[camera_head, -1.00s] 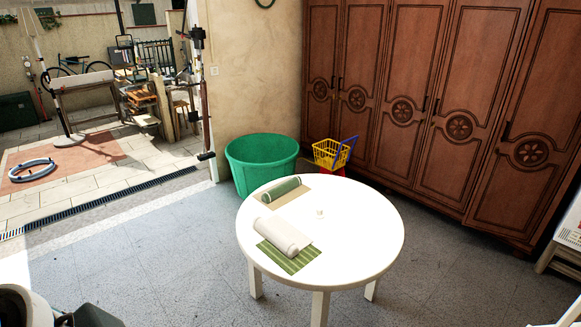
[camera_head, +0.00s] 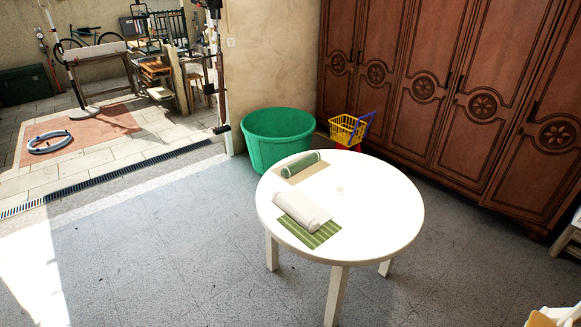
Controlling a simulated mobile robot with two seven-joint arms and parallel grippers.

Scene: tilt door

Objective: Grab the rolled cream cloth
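The rolled cream cloth (camera_head: 301,210) lies on the round white table (camera_head: 385,215), toward its left front side. It rests partly on a green striped mat (camera_head: 322,235). A rolled green cloth (camera_head: 300,163) lies behind it on a beige mat (camera_head: 311,172). Neither of my grippers shows in the head view, so whether they are open or shut is not visible. Nothing is touching the cream roll from above.
A small white object (camera_head: 339,190) sits near the table's middle. A green tub (camera_head: 277,140) and a yellow toy cart (camera_head: 345,130) stand behind the table. Wooden cabinets (camera_head: 450,95) line the right. Grey floor (camera_head: 170,240) is clear to the left and in front.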

